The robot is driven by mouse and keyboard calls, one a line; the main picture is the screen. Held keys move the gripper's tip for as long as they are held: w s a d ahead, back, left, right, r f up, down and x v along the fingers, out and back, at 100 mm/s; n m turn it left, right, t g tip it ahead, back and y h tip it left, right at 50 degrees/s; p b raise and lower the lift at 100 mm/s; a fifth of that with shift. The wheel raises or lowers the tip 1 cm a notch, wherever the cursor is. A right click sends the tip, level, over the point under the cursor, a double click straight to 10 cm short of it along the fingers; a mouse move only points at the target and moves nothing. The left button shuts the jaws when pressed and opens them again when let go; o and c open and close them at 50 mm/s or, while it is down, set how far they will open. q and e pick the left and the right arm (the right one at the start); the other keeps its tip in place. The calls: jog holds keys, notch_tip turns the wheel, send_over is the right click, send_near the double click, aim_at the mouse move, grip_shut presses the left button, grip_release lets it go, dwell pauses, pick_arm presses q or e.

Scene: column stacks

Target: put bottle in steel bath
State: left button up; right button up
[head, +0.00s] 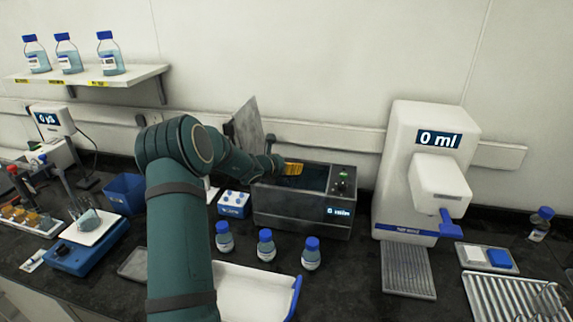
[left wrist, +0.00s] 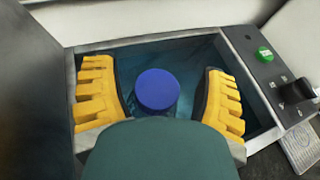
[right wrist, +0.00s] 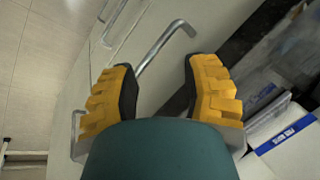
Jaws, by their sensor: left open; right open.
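The steel bath (head: 300,210) stands in the middle of the bench with its lid raised at the left. In the left wrist view a blue round cap (left wrist: 157,90) shows inside the open bath (left wrist: 262,122), seen from above; the bottle body under it is hidden. My left gripper (left wrist: 160,95) is open, with a yellow finger on each side of the cap and a gap to both. In the head view my left gripper (head: 292,169) is over the bath opening. My right gripper (right wrist: 160,90) is open and empty, in front of cabinet fronts with a bar handle.
Blue-capped bottles (head: 266,245) stand in front of the bath, beside a white tray (head: 245,285). A white dispenser (head: 420,180) is to the right. A blue rack (head: 234,203) is left of the bath. More bottles (head: 68,55) stand on the wall shelf (head: 130,78).

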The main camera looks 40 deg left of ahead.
pick_arm(q)
jog(key=shift+r+p, duration=0.5)
jog(key=shift+p, duration=0.05)
jog(key=shift+s+r+p, duration=0.1)
jog(key=shift+r+p, duration=0.3)
jog(key=b+v, duration=0.1)
jog(key=v, duration=1)
jog(key=shift+s, duration=0.4)
jog(key=shift+d+f, duration=0.15)
jog(key=shift+f, duration=0.05)
